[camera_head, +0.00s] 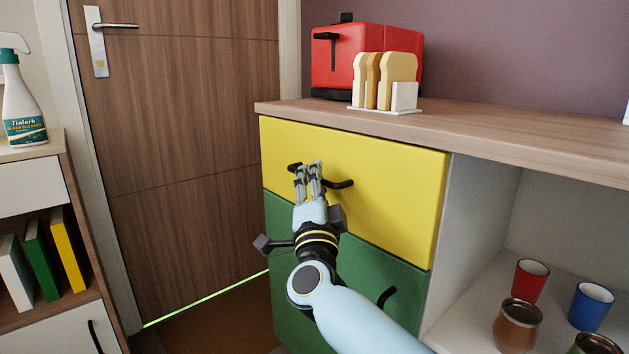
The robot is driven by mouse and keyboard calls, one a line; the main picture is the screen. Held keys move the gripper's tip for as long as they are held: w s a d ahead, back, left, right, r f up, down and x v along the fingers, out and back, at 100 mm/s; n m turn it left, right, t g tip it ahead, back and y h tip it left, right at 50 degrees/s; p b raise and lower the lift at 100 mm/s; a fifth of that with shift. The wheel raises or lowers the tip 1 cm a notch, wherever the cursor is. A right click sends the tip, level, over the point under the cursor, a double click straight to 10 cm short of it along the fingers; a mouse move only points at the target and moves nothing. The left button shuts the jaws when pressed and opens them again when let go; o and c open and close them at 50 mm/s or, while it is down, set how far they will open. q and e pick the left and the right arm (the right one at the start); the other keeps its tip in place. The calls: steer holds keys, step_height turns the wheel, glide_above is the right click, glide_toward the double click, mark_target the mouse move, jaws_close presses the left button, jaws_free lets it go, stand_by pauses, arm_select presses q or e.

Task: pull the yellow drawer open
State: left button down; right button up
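The yellow drawer (395,190) is the upper drawer of the cabinet, under the wooden top. Its front looks flush with the green drawer below, so it appears shut. Its black bar handle (342,184) runs across the middle of the front, and both ends show beside my fingers. My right gripper (309,168) is at this handle, with its grey fingers over the middle part. The fingers look close together, but they hide the part of the handle behind them. I cannot tell whether they grip it. My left gripper is not in view.
A green drawer (350,255) with a black handle (387,297) is below. A red toaster (372,60) and a toast rack (385,85) stand on the wooden top (520,140). Several cups stand in the open shelf at right. A wooden door (180,130) and a bookshelf are at left.

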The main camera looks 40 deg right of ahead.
steer(key=shift+w+d, duration=0.1)
steer(key=shift+w, duration=0.05)
steer(key=shift+c, duration=0.3)
jaws_close()
